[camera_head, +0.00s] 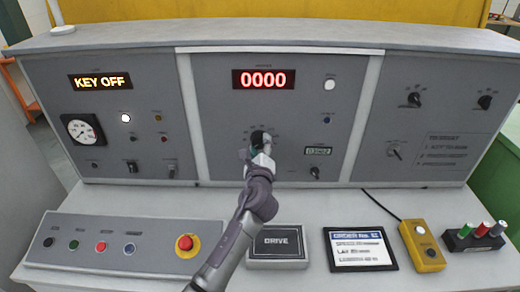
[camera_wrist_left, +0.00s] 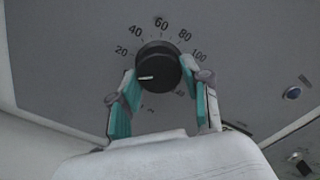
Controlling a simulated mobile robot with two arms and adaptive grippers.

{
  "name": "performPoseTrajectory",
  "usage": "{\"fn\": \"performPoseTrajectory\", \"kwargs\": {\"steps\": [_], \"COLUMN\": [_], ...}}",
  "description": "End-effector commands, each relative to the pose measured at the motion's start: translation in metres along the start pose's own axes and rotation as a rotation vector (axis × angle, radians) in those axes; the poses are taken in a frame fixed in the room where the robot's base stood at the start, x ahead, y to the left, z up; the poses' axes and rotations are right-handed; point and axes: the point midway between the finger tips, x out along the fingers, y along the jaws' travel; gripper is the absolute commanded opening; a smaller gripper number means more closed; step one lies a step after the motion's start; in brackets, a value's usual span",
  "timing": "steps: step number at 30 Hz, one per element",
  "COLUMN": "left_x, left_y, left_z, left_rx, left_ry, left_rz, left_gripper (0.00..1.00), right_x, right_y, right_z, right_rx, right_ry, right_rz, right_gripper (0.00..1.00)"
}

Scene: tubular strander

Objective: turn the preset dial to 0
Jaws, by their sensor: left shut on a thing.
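The preset dial (camera_wrist_left: 158,62) is a round black knob with a white pointer line, on the grey centre panel. In the left wrist view its printed scale reads 20, 40, 60, 80, 100 around the top. The pointer line points left, slightly downward, below the 20 mark. The marks at the lower side are small and partly hidden. My left gripper (camera_wrist_left: 160,78) has its teal-padded fingers on both sides of the dial, shut on it. In the head view my left gripper (camera_head: 261,146) covers most of the dial (camera_head: 256,137). My right gripper is not in view.
A red display (camera_head: 263,78) above the dial reads 0000. A small knob (camera_head: 314,170) and a small display (camera_head: 318,151) sit to its right. The left panel display (camera_head: 100,81) reads KEY OFF. A red stop button (camera_head: 186,243) and DRIVE box (camera_head: 278,243) lie on the desk.

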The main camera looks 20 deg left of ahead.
Motion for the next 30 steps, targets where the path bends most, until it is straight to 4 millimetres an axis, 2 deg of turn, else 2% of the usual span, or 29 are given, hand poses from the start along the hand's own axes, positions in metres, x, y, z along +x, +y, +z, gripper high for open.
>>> {"fn": "performPoseTrajectory", "kwargs": {"steps": [9, 25, 26, 30], "left_x": [0.0002, 0.0002, 0.0002, 0.0002], "left_y": [-0.0001, -0.0005, -0.0005, -0.0005], "left_z": [0.0001, 0.0005, 0.0005, 0.0005], "left_rx": [-0.114, -0.135, -0.135, -0.134], "left_ry": [-0.001, -0.001, -0.001, -0.001], "left_rz": [0.000, 0.000, 0.000, 0.000], "left_gripper": [0.13, 0.13, 0.52, 0.73], "right_x": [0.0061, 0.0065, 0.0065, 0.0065], "right_y": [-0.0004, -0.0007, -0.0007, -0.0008], "right_z": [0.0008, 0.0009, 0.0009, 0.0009], "right_rx": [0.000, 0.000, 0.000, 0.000], "right_ry": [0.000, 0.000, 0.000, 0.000], "right_rz": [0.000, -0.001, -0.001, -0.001], "right_gripper": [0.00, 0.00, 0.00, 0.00]}}
